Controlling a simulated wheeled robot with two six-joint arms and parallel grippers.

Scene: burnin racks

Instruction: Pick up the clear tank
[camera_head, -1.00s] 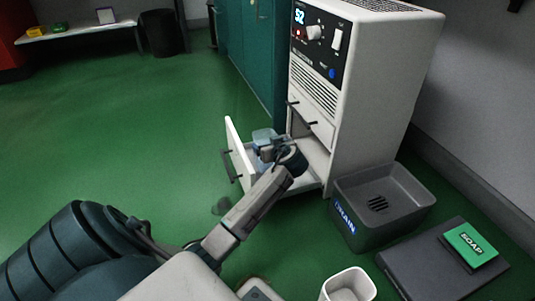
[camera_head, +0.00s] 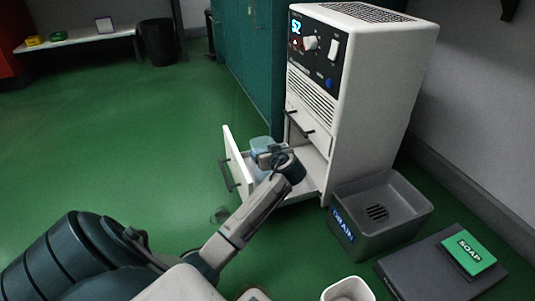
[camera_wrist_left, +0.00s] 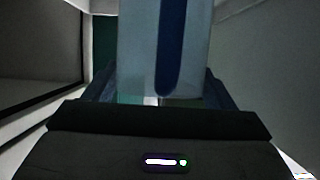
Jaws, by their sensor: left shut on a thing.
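The clear tank (camera_head: 262,144) is a pale bluish, see-through box in the open drawer of the white cabinet. It is partly hidden behind my left gripper (camera_head: 268,156). In the left wrist view the tank (camera_wrist_left: 140,50) stands upright between the fingers, with a dark blue vertical stripe on its face. My left gripper (camera_wrist_left: 158,95) is shut on it. The drawer front (camera_head: 238,160) is pulled out to the left of the gripper. My right gripper is not in view.
The white cabinet (camera_head: 375,100) with a display and knobs stands behind the drawer. A grey drain basin (camera_head: 405,212) is at its right foot. Green floor at left is clear.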

